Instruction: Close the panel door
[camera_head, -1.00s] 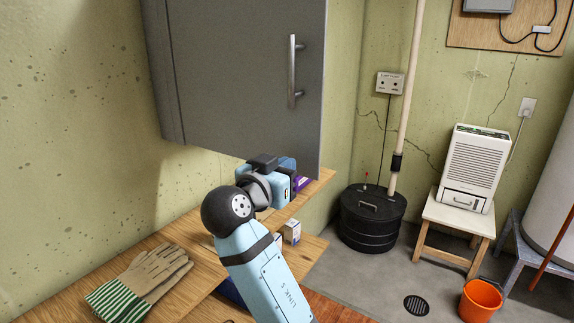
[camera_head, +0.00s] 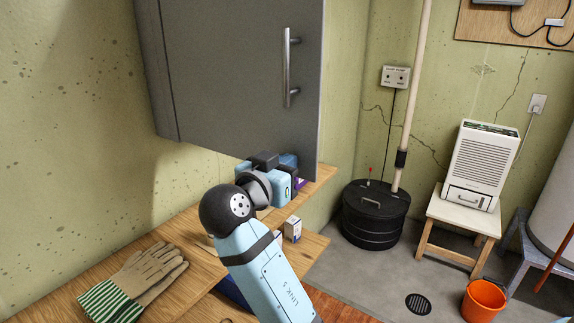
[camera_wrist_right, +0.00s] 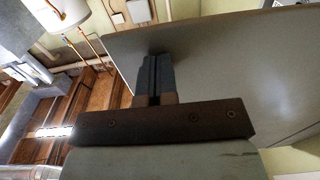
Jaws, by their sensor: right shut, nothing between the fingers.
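The grey panel door (camera_head: 235,75) fills the upper middle of the head view, with a vertical metal handle (camera_head: 288,68) near its right edge. How far it stands open is hard to tell. My right gripper (camera_head: 287,168) is at the door's lower edge, which partly hides it. In the right wrist view, my right gripper's fingers (camera_wrist_right: 153,77) are together and empty, in front of the broad grey door panel (camera_wrist_right: 225,65) and overlapping its lower left edge. I cannot tell whether they touch it. My left gripper is not in view.
A wooden worktop (camera_head: 190,270) below the door holds striped-cuff gloves (camera_head: 140,280) and a small white box (camera_head: 292,229). On the floor at right are a black lidded sump (camera_head: 375,215), a stool (camera_head: 460,218) with a dehumidifier (camera_head: 480,165), and an orange bucket (camera_head: 484,300).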

